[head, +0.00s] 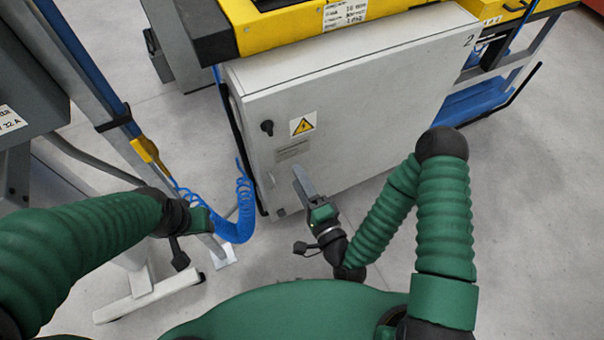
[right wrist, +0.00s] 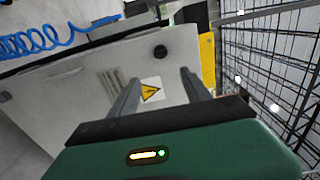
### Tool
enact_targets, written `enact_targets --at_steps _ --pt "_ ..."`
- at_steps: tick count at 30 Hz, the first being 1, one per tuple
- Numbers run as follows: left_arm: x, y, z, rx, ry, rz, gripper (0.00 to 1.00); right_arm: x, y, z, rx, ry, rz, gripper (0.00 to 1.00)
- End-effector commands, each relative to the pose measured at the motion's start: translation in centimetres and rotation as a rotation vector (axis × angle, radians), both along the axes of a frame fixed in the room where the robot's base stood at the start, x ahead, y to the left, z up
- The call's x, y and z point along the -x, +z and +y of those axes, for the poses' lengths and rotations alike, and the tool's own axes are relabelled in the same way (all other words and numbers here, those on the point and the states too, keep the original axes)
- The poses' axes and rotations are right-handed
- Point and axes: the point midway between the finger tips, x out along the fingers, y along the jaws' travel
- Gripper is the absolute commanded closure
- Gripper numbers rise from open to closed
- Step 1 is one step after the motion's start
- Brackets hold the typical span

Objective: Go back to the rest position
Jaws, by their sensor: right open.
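My right gripper (head: 303,184) is in front of the lower left part of a white cabinet (head: 370,110) in the head view. In the right wrist view its two grey fingers (right wrist: 158,92) stand apart with nothing between them. The cabinet front (right wrist: 75,98) fills the left and middle of that view, with a yellow warning sign (right wrist: 151,90) seen between the fingers. My left arm comes in from the left in the head view and ends near a blue coiled hose. The left gripper's fingers cannot be made out there. No copper tube is visible.
The blue coiled hose (head: 240,215) hangs left of the cabinet, close to my left arm. A metal stand with a white foot (head: 150,292) is at lower left. A yellow-edged bench (head: 290,30) is above the cabinet. Grey floor is open at right (head: 540,210).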

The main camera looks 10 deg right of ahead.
Motion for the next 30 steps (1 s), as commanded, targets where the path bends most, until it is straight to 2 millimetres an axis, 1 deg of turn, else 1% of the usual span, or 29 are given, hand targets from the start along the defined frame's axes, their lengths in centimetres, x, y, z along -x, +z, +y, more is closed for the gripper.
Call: enact_targets --at_steps 1,4,16,19,20,22,23,24,26,27,29,30 --pt "0.0 0.6 0.0 0.0 0.0 0.001 0.55 0.5 0.2 -0.1 0.0 0.002 0.003 0.44" --pt "0.0 0.6 0.0 0.0 0.0 0.001 0.55 0.9 0.0 -0.3 -0.001 0.0 0.001 0.44" --pt "0.0 0.5 0.0 0.0 0.0 0.001 0.55 0.9 -0.1 -0.3 0.002 0.002 -0.001 0.44" --pt "0.0 0.5 0.0 0.0 0.0 0.001 0.55 0.6 -0.6 0.3 0.076 0.047 0.009 0.44" --pt "0.0 0.5 0.0 0.0 0.0 0.001 0.55 0.5 -1.0 0.7 0.129 0.079 0.017 0.44" --pt "0.0 0.5 0.0 0.0 0.0 0.001 0.55 0.1 -2.4 1.4 0.312 0.18 0.048 0.44" --pt "0.0 0.5 0.0 0.0 0.0 0.001 0.55 0.0 -3.2 1.5 0.41 0.229 0.067 0.44" --pt "0.0 0.5 0.0 0.0 0.0 0.001 0.55 -0.2 -4.3 1.1 0.554 0.292 0.099 0.44" --pt "0.0 0.5 0.0 0.0 0.0 0.001 0.55 -0.4 -5.8 -0.3 0.769 0.379 0.161 0.44" --pt "0.0 0.5 0.0 0.0 0.0 0.001 0.55 -0.4 -6.5 -1.7 0.901 0.427 0.21 0.44" --pt "0.0 0.5 0.0 0.0 0.0 0.001 0.55 -0.2 -6.8 -4.2 1.075 0.489 0.289 0.44" --pt "0.0 0.5 0.0 0.0 0.0 0.001 0.55 0.1 -6.5 -6.0 1.176 0.522 0.347 0.44"
